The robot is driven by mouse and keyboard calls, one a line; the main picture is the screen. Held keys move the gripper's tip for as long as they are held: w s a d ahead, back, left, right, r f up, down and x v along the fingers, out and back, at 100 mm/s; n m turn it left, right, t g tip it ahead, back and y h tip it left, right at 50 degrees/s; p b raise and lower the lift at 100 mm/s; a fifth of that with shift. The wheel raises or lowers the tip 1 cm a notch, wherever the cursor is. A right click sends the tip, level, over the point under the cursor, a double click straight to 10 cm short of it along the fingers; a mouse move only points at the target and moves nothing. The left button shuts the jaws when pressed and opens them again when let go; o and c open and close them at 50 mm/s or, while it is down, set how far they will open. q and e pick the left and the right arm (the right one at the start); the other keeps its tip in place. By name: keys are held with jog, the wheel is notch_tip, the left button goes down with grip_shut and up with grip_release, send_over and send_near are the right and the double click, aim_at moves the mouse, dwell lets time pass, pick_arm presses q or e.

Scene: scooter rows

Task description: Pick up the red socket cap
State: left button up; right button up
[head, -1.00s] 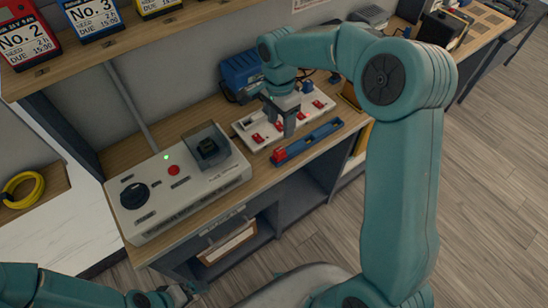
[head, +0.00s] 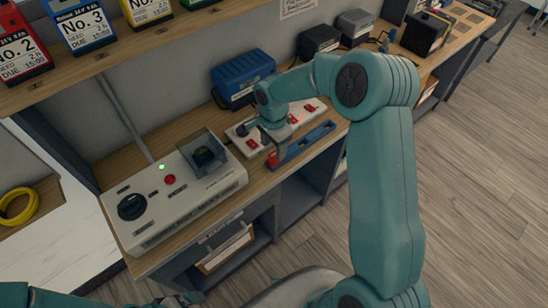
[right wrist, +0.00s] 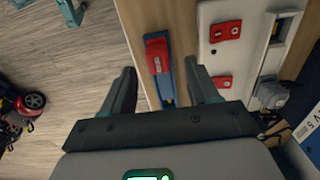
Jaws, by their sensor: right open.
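The red socket cap (head: 272,160) sits at the near left end of a long blue holder (head: 305,143) on the wooden bench. In the right wrist view the red cap (right wrist: 157,54) lies between and beyond my open fingers, with the blue holder (right wrist: 166,88) running under it. My right gripper (head: 276,147) is just above the holder, close to the cap, and partly hides it. My right gripper's fingers (right wrist: 160,78) hold nothing. My left gripper (head: 182,299) shows only as a small part at the bottom edge, and its jaws are unclear.
A white power strip (head: 243,142) with several red switches lies right behind the holder. A grey-white device (head: 225,184) with a black knob and red button stands to the left. A blue case (head: 243,78) stands behind. A shelf (head: 108,48) overhangs the back left.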

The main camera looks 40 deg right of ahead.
aim_at(274, 154)
notch_tip(274, 154, down, 5)
jog(key=shift+s+d+r+p, duration=0.1)
jog(key=shift+r+p, duration=0.1)
jog(key=shift+p, duration=0.4)
jog(key=c, duration=1.1)
jog(key=shift+r, duration=0.15)
